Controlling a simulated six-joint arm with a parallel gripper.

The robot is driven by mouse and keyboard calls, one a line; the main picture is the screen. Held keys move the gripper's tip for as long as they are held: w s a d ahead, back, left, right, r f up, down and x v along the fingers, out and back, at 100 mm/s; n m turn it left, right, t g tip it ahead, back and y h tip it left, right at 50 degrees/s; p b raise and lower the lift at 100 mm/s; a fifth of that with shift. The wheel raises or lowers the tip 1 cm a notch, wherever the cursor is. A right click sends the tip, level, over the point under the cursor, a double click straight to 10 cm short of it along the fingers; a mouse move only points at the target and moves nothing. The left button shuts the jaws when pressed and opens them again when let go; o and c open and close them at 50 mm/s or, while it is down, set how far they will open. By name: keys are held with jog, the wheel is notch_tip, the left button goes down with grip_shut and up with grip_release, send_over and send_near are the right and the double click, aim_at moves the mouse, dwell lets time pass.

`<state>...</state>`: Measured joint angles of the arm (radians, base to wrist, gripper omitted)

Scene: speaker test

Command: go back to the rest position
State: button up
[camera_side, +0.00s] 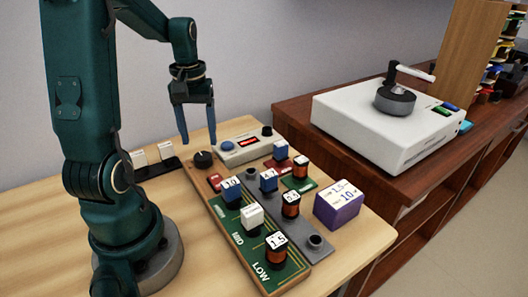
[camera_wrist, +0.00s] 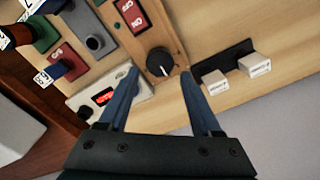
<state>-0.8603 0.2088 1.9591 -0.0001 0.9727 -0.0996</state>
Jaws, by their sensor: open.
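My gripper (camera_side: 196,124) points down above the back end of the wooden crossover board (camera_side: 205,185). Its two blue fingers are apart with nothing between them. In the wrist view my gripper (camera_wrist: 165,98) also shows open, with a black knob (camera_wrist: 160,62) beyond the fingers. The knob also shows in the side view (camera_side: 203,159), below the fingers; I cannot tell the exact gap. The board carries blue, white and copper-coloured parts, among them a block marked 10 (camera_side: 231,188), a white block (camera_side: 252,215) and a coil marked 1.5 (camera_side: 276,250).
A grey meter box (camera_side: 240,148) with a red display stands behind the board. A black holder with two white blocks (camera_side: 152,154) is to its left. A purple box (camera_side: 338,205) is at right. A white machine (camera_side: 385,125) stands on a brown cabinet. The table's front left is clear.

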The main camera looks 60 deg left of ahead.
jog(key=shift+w+d, duration=0.15)
jog(key=w+d+r+m+t+y, duration=0.1)
jog(key=d+r+m+t, duration=0.1)
jog(key=d+r+m, duration=0.35)
jog(key=d+r+m+t, duration=0.2)
jog(key=d, duration=0.7)
jog(key=s+d+m+t+h, duration=0.1)
jog(key=s+d+m, duration=0.2)
jog(key=s+d, duration=0.1)
jog(key=shift+s+d+f+t, duration=0.2)
jog(key=shift+d+f+t, duration=0.15)
jog(key=shift+d, duration=0.2)
